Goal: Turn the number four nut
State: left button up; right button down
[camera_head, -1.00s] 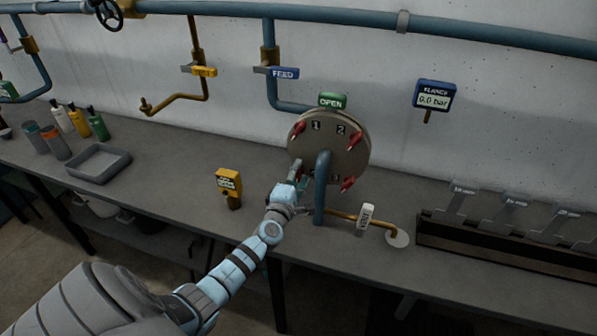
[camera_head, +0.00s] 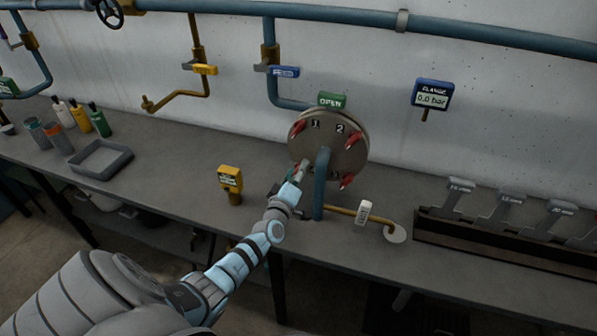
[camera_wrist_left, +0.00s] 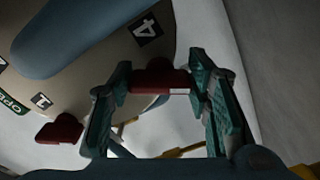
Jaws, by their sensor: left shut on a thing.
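The round flange cover (camera_head: 327,133) stands upright on the bench, with red nuts around its face beside printed numbers. The number four nut (camera_wrist_left: 160,79) is red and sits beside the printed 4 in the left wrist view. My left gripper (camera_head: 301,172) reaches the cover's lower left in the head view. Its two green-padded fingers (camera_wrist_left: 164,97) are shut on that nut, one on each side. In the head view the gripper and the blue pipe (camera_head: 321,185) hide most of this nut and its number. My right gripper is not in view.
A green OPEN tag (camera_head: 332,100) is above the cover. A gauge (camera_head: 432,94) marked FLANGE reads 0.0 bar. A yellow box (camera_head: 230,178) stands left of my arm. A valve with a white tag (camera_head: 363,212) and a tool rack (camera_head: 500,245) are at the right.

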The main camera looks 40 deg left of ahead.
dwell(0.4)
pick_arm(q)
jog(key=o, duration=0.9)
jog(key=v, duration=1.2)
jog(key=shift+w, duration=0.1)
